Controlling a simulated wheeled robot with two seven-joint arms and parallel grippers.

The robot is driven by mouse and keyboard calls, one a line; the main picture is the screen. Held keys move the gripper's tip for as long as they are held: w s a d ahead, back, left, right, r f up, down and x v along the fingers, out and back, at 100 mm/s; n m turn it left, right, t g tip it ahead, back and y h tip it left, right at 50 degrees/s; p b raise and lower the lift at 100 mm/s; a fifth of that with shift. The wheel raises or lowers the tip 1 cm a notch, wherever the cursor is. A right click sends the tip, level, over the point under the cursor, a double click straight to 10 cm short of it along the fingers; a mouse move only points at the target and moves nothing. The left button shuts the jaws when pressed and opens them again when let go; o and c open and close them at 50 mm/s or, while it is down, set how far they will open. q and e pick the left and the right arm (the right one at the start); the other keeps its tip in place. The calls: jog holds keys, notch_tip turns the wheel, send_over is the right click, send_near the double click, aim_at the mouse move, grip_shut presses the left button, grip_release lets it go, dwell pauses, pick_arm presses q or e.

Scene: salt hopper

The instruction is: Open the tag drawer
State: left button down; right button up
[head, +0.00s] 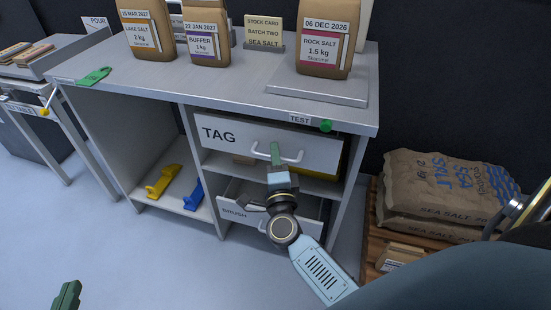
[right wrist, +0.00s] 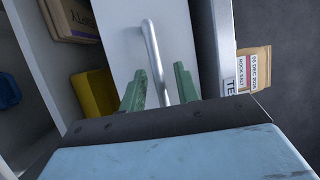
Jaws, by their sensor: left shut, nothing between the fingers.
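The tag drawer (head: 228,141) is a white front marked TAG under the worktop, with a bar handle (head: 292,160). Its front looks in or nearly in; I cannot tell whether a small gap shows. My right gripper (head: 275,152) is at the handle. In the right wrist view the handle bar (right wrist: 151,50) runs between the two green fingers of the right gripper (right wrist: 159,88), with space visible on both sides. My left gripper (head: 66,296) is shut and empty, low at the left, far from the drawer.
The worktop (head: 225,78) carries paper bags and a scale plate (head: 318,90). Yellow (head: 165,182) and blue (head: 194,195) items lie in the open left bay. Salt sacks (head: 440,190) stand at right.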

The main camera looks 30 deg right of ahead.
pick_arm(q)
jog(key=shift+r, duration=0.1)
pick_arm(e)
grip_shut()
dwell(0.3)
